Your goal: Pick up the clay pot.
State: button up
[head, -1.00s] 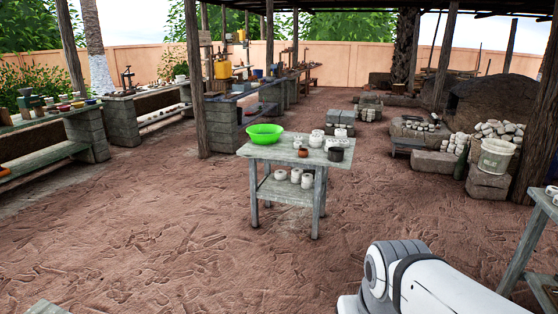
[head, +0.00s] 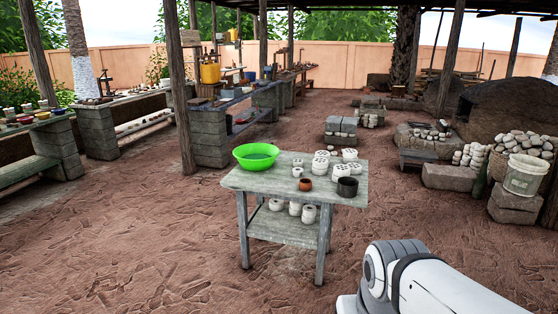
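A small orange-brown clay pot (head: 305,184) stands upright on the top of a grey wooden table (head: 268,184) ahead of me. A dark pot (head: 347,187) stands to its right, and a small white cup (head: 297,172) is just behind it to the left. Part of my white arm shows at the lower right, well apart from the table. My gripper is outside the picture.
A green basin (head: 256,156) and several white pieces (head: 321,163) share the tabletop. White jars (head: 295,208) stand on its lower shelf. A wooden post (head: 179,95) rises behind left. A bucket (head: 525,175) sits on blocks at right. Dirt floor before the table is clear.

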aim_at(305, 185)
jog(key=i, duration=1.95)
jog(key=u, duration=1.65)
jog(key=i, duration=0.75)
jog(key=z, duration=2.25)
